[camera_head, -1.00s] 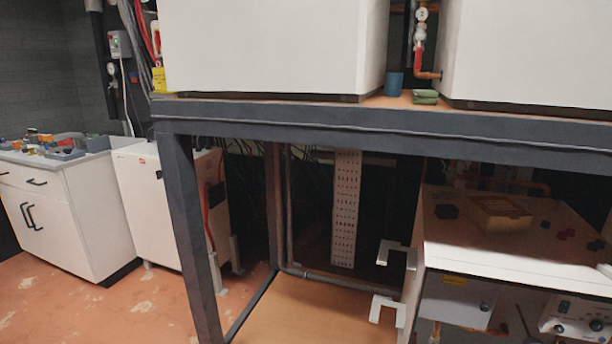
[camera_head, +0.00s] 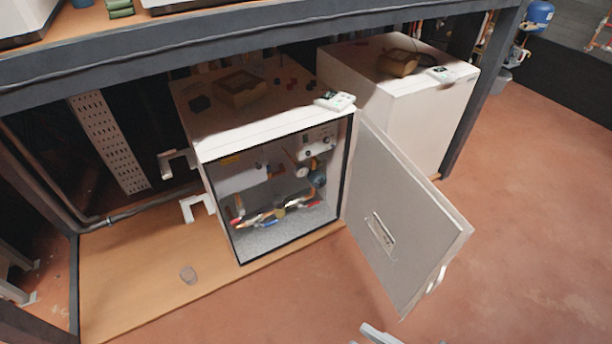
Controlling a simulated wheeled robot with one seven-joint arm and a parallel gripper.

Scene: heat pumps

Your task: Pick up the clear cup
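A pale grey part at the bottom edge, right of the middle, looks like the end of my gripper (camera_head: 378,335). Only a little of it shows, so I cannot tell whether it is open or shut. It is well to the right of the cup and apart from it.
The white cabinet (camera_head: 270,120) has its door (camera_head: 405,220) swung open to the right over the floor. White brackets (camera_head: 192,207) stick out from its left side near the cup. A dark frame beam (camera_head: 260,48) crosses above. The reddish floor (camera_head: 540,220) is free at right.

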